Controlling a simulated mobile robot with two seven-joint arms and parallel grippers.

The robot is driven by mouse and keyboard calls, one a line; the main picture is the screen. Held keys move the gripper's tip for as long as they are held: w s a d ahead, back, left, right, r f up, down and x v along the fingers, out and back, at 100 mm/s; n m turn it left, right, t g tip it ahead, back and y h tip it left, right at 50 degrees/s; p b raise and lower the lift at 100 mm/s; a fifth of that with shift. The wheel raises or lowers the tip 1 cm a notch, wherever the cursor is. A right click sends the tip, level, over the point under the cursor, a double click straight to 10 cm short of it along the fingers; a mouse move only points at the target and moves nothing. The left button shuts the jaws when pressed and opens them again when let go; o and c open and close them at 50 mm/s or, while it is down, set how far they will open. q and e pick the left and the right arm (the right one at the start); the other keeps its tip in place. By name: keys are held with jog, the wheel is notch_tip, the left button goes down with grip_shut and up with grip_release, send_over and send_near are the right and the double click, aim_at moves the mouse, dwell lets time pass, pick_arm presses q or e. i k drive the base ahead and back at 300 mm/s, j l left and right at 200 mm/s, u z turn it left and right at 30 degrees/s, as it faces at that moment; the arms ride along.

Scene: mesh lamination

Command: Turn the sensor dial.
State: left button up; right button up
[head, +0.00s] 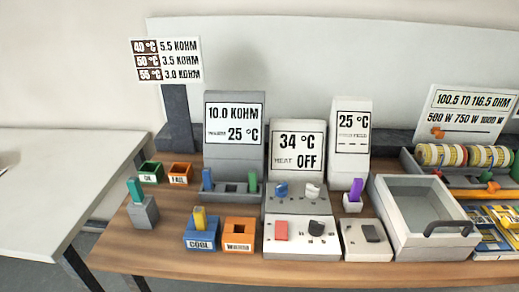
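The grey unit reading 34 °C, HEAT OFF (297,150) stands mid-table. On it are a blue knob-like part (281,189) and a whitish one (312,191). The white panel in front carries a black dial (317,228) and a red block (281,231). A small white box (352,248) to its right has a dark grey part (371,232) on top. No legible label shows which of these is the sensor dial. Displays read 10.0 KOHM, 25 °C (234,123) at left and 25 °C with dashes (351,130) at right. Neither gripper is in view.
A grey tray (460,241) with a dark handle stands right. A blue COOL box (201,243) holds a yellow-topped piece; an orange box (239,246) is beside it. A grey block (145,213) holds a green piece. A purple piece (355,187) stands in a white holder. Table front is clear.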

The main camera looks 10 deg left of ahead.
aim_at(281, 190)
jog(key=l+u, duration=0.2)
jog(key=u, duration=0.2)
jog(key=l+u, duration=0.2)
jog(key=u, duration=0.25)
jog(key=l+u, duration=0.2)
jog(key=u, duration=0.2)
